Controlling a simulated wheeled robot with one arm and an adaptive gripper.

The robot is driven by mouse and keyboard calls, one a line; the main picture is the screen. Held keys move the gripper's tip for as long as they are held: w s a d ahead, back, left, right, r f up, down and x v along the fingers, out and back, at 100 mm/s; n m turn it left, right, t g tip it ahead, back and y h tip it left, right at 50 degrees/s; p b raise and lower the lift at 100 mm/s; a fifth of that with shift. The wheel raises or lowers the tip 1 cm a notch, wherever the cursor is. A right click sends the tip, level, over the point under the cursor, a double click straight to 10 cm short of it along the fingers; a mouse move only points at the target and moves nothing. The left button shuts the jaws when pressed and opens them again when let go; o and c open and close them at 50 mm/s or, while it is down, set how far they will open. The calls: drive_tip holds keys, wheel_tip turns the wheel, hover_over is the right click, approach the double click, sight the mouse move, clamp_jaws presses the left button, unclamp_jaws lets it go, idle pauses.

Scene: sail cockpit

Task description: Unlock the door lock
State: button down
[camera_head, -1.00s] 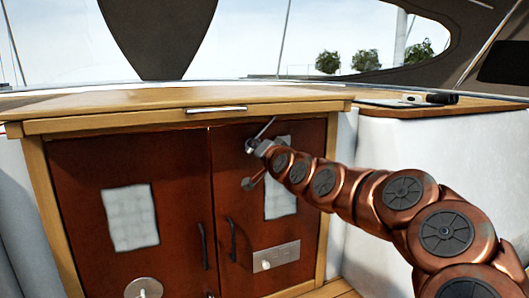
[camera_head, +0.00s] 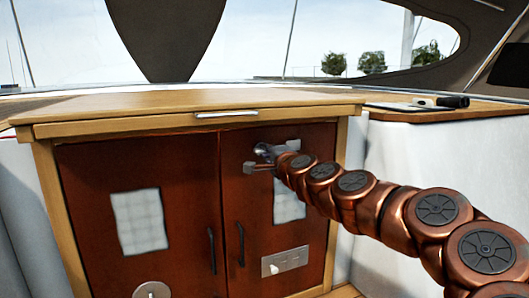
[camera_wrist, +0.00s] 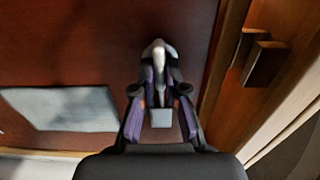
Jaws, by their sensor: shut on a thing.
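The right-hand red-brown door (camera_head: 290,225) of the wooden cabinet appears closed. In the wrist view my gripper (camera_wrist: 159,72) is shut on a small silver lock piece (camera_wrist: 158,52) at the door face (camera_wrist: 80,45). The fingers close around it from both sides, and their tips partly hide it. In the head view my gripper (camera_head: 263,152) reaches the upper left of this door. The lock itself is mostly hidden there behind the gripper and arm. I cannot tell whether it is locked.
The left door (camera_head: 180,200) has a dark handle (camera_head: 212,250), beside the right door's handle (camera_head: 240,244). A metal plate with a white knob (camera_head: 285,261) sits low on the right door. The wooden top (camera_head: 190,105) overhangs just above my gripper.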

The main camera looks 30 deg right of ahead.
idle(0.6)
drive_tip(key=c, duration=1.2)
unclamp_jaws()
drive_tip(key=s+a, duration=0.2)
drive_tip(key=s, duration=1)
